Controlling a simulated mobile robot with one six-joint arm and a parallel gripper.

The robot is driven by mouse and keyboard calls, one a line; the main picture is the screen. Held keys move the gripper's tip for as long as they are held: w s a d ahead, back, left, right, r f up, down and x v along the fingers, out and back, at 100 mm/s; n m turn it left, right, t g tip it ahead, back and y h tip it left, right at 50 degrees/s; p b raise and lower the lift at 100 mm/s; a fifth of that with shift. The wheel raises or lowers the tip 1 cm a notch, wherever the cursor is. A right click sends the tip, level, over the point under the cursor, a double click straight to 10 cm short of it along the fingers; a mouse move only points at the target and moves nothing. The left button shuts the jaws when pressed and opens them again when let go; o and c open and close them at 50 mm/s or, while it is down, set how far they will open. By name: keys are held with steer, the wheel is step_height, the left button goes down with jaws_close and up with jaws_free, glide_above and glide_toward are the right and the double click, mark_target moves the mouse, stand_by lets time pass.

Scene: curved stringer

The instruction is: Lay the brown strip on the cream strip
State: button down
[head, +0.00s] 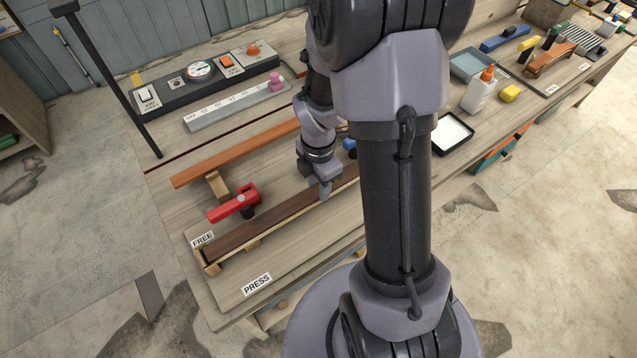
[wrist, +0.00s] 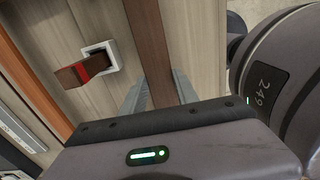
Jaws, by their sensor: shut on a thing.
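The dark brown strip (head: 270,218) runs diagonally along the front board in the head view. My gripper (head: 325,190) is shut on it toward its right part. In the wrist view the brown strip (wrist: 152,50) passes between the two fingers (wrist: 158,92). A thin pale edge, seemingly the cream strip (head: 228,257), shows just below the brown strip near its left end. Whether the two touch along their length I cannot tell. Pale wooden blocks (head: 209,266) stand under the left end. My arm hides the right end.
A red clamp (head: 235,205) stands close behind the strip. An orange-brown bar (head: 235,155) lies farther back. The front board bears labels FREE (head: 203,240) and PRESS (head: 256,284). A grey ruler block (head: 237,103), a glue bottle (head: 480,90) and a black-rimmed tray (head: 452,134) stand farther off.

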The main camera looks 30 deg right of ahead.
steer(key=shift+f, duration=0.3)
steer(key=shift+c, duration=1.4)
jaws_free()
steer(key=shift+r, duration=0.1)
step_height(320, 180, up, 8)
steer(key=p, duration=0.7)
